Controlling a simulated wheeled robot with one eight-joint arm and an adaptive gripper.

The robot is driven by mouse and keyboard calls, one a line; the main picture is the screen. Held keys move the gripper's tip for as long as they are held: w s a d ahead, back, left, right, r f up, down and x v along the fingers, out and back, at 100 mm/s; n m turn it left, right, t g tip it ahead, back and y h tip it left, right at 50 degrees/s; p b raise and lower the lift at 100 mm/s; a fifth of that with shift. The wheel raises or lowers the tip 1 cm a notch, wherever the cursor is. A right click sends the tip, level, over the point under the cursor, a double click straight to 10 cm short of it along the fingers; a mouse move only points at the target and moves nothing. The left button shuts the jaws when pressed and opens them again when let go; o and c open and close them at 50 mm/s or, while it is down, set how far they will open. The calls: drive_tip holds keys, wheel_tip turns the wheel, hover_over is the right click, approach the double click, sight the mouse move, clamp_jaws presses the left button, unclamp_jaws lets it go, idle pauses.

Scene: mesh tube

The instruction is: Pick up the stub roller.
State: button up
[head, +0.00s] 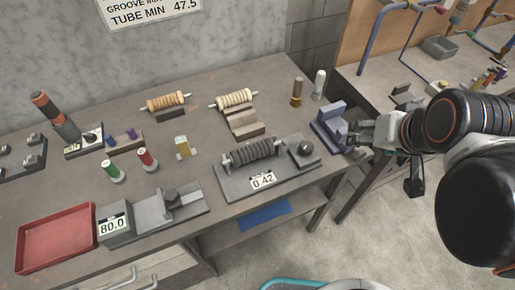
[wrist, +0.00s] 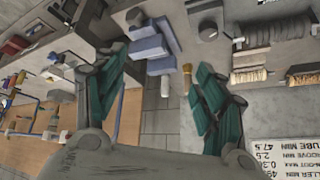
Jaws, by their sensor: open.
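No part is plainly marked as the stub roller, so I cannot tell which it is. A dark grey ribbed roller (head: 253,152) lies on a grey gauge plate (head: 232,188). An orange ribbed roller (head: 165,102) and a cream ribbed roller (head: 234,98) rest on small stands behind it. A short brown cylinder (head: 297,92) and a white cylinder (head: 319,84) stand upright at the table's right end. My gripper (head: 362,132) is beside the blue-grey stepped block at that end. In the wrist view my gripper (wrist: 162,68) is open, with nothing visibly held between its teal fingers.
The blue-grey stepped block (head: 332,126) is close to my gripper. A red tray (head: 56,238), an 80.0 gauge (head: 114,225) and green and red spools (head: 147,159) stand at left. A second bench (head: 375,86) is at right, across a floor gap.

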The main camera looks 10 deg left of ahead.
drive_tip(key=w+a+m, duration=0.1)
drive_tip(key=m+g+y+p, duration=0.4)
drive_tip(key=m+g+p, duration=0.2)
drive_tip(key=m+g, duration=0.3)
hover_over(254, 148)
drive_tip(key=d, duration=0.5)
wheel_tip(254, 148, down, 6)
drive_tip(key=t, duration=0.1)
drive_tip(key=shift+m, duration=0.3)
drive_tip(key=x, duration=0.2)
drive_tip(key=b+x, duration=0.1)
drive_tip(key=x, duration=0.1)
drive_tip(key=b+x, duration=0.1)
drive_tip(key=x, duration=0.2)
drive_tip(key=shift+w, duration=0.35)
drive_tip(key=shift+w+a+b+x, duration=0.15)
drive_tip(key=shift+b+x, duration=0.45)
drive_tip(key=shift+x, duration=0.9)
drive_tip(key=shift+w+a+b+x, duration=0.15)
drive_tip(key=shift+b+x, duration=0.4)
drive_tip(key=shift+x, duration=1)
drive_tip(key=shift+r, duration=0.2)
drive_tip(key=c, duration=1.4)
